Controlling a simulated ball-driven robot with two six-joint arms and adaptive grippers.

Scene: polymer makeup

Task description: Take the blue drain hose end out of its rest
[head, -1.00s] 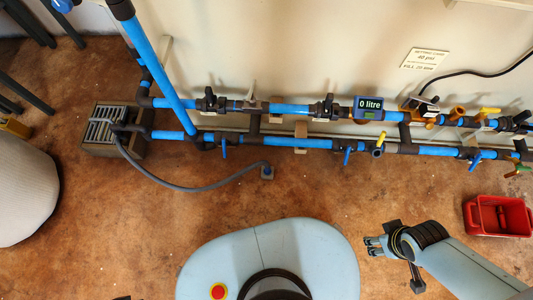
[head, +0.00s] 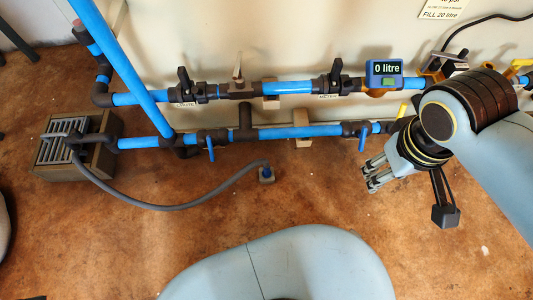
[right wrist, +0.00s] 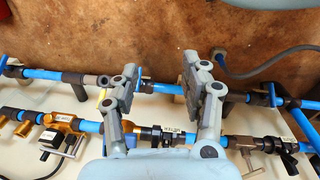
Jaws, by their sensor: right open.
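The grey drain hose (head: 180,207) curves from the floor drain to its blue end (head: 266,171), which sits in a small rest (head: 267,179) on the floor below the pipes. My right gripper (head: 371,178) is open and empty, to the right of the hose end and clearly apart from it. In the right wrist view its two fingers (right wrist: 162,78) are spread over the pipes. My left gripper is not in view.
Blue pipes (head: 290,133) with black valves run along the wall behind the hose end. A meter (head: 384,70) reads 0 litre. The slatted drain box (head: 100,160) stands at the left. The brown floor around the rest is clear.

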